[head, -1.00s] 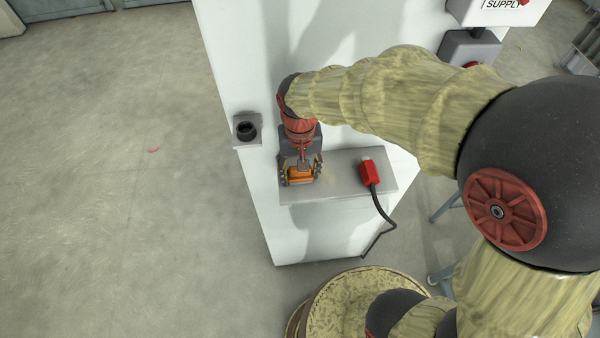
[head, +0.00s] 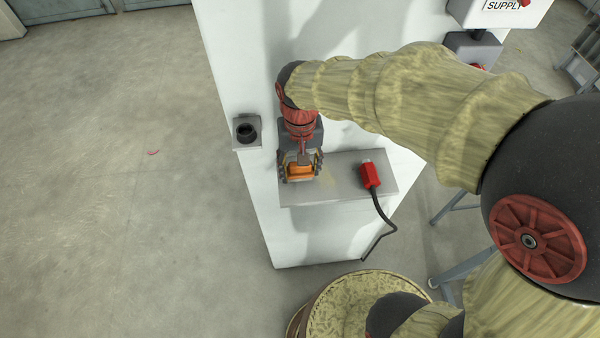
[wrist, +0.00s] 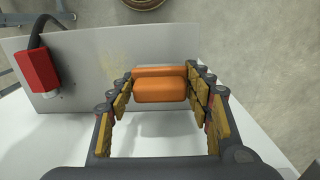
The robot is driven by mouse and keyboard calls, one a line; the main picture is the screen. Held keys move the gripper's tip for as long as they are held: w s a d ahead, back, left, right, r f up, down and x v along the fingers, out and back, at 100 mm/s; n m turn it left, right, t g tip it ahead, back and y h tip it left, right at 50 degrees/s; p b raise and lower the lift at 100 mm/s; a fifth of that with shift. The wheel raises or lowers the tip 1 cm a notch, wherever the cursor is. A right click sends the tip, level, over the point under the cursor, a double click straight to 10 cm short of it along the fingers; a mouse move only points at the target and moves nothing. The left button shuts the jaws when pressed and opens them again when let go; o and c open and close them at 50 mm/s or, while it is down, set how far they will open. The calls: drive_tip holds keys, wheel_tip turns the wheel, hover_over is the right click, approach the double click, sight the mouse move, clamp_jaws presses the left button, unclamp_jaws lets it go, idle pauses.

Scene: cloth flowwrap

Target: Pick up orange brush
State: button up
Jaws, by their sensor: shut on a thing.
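The orange brush (head: 301,170) is between the fingers of my gripper (head: 301,168), over the left part of a grey shelf. In the wrist view the orange brush (wrist: 160,84) shows as a rounded orange block with a ridge along its far side. The padded fingers of my gripper (wrist: 161,88) are shut on it, one at each end. The brush's underside is hidden, so I cannot tell whether it touches the shelf.
The grey shelf (head: 345,190) juts from a white cabinet (head: 315,245). A red plug (head: 370,174) with a black cable lies on its right part. A small holder with a black ring (head: 246,131) is on the left. A round drum-like top (head: 340,300) stands in front.

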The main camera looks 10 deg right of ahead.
drive_tip(key=s+d+r+b, duration=0.3)
drive_tip(key=s+d+r, duration=0.2)
drive_tip(key=s+r, duration=0.5)
drive_tip(key=s, duration=0.3)
drive_tip(key=shift+d, duration=0.1)
drive_tip(key=o, duration=0.6)
drive_tip(key=shift+c, duration=0.2)
drive_tip(key=shift+d+r, duration=0.1)
drive_tip(key=c, duration=0.4)
